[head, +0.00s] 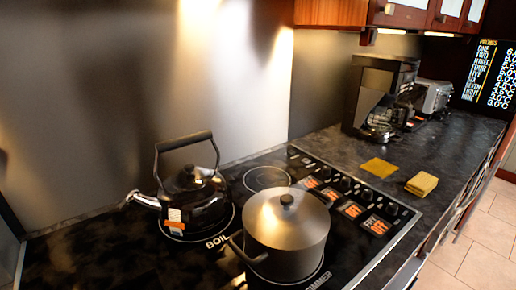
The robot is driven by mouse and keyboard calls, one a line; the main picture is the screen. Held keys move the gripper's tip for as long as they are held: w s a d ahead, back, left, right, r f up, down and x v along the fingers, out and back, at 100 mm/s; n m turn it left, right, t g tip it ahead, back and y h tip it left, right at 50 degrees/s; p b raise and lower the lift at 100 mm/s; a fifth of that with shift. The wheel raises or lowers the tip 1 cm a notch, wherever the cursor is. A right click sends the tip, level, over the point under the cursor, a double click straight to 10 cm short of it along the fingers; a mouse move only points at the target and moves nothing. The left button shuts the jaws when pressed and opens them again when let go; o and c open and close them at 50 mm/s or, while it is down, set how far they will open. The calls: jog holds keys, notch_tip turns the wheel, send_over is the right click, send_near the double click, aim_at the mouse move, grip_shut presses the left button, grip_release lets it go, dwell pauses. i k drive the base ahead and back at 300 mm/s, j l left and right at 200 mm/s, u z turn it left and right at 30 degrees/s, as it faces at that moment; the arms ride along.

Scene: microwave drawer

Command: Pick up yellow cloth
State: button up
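A flat yellow cloth (379,167) lies on the dark countertop, just beyond the stove's control strip. To its right, nearer the counter's front edge, lies a thicker yellow item (421,184) that looks like a folded cloth or a stack of cloths. Both are uncovered and apart from each other. My gripper is not in view.
A black kettle (190,200) and a lidded pot (286,236) stand on the black stove (110,246). A coffee maker (378,95) and a toaster (433,96) stand farther back. The countertop (452,150) right of the cloths is clear. Tiled floor (480,262) lies at the lower right.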

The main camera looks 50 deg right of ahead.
aim_at(420, 185)
jog(key=k+l+z, duration=0.45)
jog(key=z, duration=1.1)
